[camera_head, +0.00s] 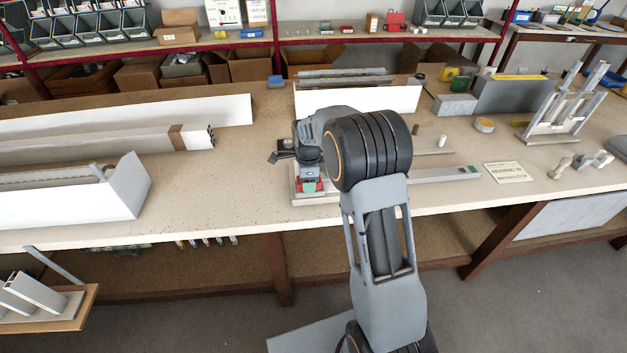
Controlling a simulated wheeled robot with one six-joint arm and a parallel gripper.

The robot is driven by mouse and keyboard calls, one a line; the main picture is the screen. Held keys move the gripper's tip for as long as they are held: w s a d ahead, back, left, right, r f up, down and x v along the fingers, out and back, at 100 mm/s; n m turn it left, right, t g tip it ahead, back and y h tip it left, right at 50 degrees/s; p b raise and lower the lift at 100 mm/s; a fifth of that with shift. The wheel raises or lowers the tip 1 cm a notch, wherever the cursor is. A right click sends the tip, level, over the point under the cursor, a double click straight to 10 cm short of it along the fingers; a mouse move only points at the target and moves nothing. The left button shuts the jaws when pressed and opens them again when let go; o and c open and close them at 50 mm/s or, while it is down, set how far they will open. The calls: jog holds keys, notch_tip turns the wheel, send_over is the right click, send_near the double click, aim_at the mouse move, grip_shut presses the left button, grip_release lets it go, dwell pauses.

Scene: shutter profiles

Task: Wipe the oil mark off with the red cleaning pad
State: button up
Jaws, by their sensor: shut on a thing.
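My gripper (309,177) points down over a pale board (312,201) near the front edge of the bench. It is shut on the red cleaning pad (300,186), of which a small red strip with some green shows at the fingertips. The pad is low, close to the board; I cannot tell whether it touches. I cannot make out the oil mark; my arm and gripper hide part of the board.
A white upright panel (385,99) stands behind my arm. A grey profile (440,174) and a paper card (506,172) lie to the right. Long white profiles (90,140) fill the left. Bare bench (230,165) lies left of my gripper.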

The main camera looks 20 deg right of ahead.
jog(key=shift+a, duration=0.1)
dwell(0.3)
notch_tip(320, 180, up, 8)
jog(key=p, duration=0.5)
jog(key=shift+p, duration=0.35)
jog(key=shift+f, duration=0.1)
